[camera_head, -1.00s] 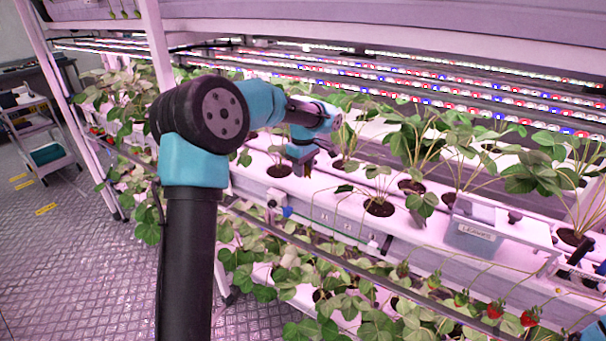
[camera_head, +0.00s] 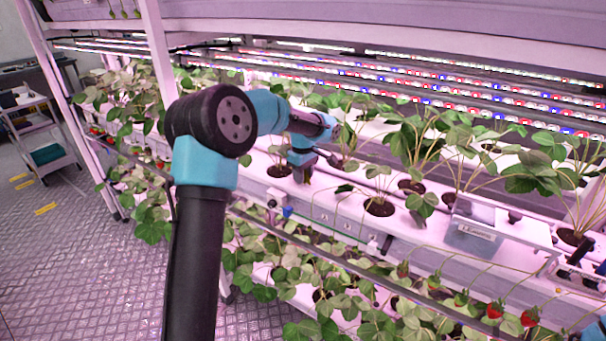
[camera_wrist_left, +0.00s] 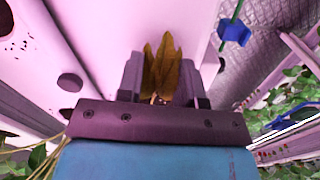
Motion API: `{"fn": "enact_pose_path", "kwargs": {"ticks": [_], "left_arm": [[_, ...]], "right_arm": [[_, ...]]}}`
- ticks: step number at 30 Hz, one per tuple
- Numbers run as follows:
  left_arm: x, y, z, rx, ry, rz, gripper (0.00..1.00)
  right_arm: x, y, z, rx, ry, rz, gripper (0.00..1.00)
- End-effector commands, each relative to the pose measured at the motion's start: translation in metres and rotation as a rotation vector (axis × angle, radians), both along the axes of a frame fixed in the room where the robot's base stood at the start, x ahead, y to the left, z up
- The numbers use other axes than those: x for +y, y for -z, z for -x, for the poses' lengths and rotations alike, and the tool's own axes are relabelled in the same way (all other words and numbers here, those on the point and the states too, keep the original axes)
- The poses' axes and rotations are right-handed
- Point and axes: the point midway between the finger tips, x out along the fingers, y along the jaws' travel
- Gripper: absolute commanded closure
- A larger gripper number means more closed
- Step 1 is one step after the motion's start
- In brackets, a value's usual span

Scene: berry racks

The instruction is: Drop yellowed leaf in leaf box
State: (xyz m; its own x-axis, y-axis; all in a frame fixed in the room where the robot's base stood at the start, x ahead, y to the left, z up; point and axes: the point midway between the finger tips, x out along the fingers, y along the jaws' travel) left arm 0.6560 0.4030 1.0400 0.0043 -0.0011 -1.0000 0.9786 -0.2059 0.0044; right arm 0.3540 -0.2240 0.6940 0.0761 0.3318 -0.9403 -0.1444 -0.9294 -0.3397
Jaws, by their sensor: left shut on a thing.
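My left gripper (camera_head: 303,173) is over the white growing channel, near its front edge, left of a potted plant. In the left wrist view my left gripper (camera_wrist_left: 160,90) is shut on a yellowed, brownish leaf (camera_wrist_left: 163,62), whose pointed lobes stick out past the fingers. The leaf is too small to make out clearly in the head view. A clear box with a pale label (camera_head: 472,238), which looks like the leaf box, sits on the channel to the right, well apart from the gripper. My right gripper cannot be made out.
Strawberry plants stand in the channel's holes, including one (camera_head: 379,207) between the gripper and the box. Red berries (camera_head: 530,317) hang from stems at lower right. LED bars run behind. A small blue fitting (camera_wrist_left: 234,31) shows near the channel edge.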

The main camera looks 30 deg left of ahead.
Motion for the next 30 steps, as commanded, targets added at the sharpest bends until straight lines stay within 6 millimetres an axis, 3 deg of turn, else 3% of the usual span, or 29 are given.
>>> {"fn": "enact_pose_path", "kwargs": {"ticks": [2,3,10,20,30], "left_arm": [[0.000,0.002,0.000,0.001,0.000,0.000,0.87],[0.000,0.002,0.000,0.000,0.000,0.000,0.64],[0.000,0.002,0.000,0.000,0.000,0.000,0.41],[0.000,-0.002,0.000,-0.002,0.000,0.000,0.41],[0.000,-0.040,-0.001,-0.003,0.000,0.000,0.41]], "right_arm": [[0.000,0.000,0.000,0.000,0.000,0.000,0.22],[0.000,0.000,0.000,0.000,0.000,0.000,0.22],[0.000,0.000,0.000,0.000,0.000,0.000,0.22],[0.000,0.000,0.000,0.000,0.000,0.000,0.22],[0.000,0.000,0.000,0.000,0.000,0.000,0.22]]}}
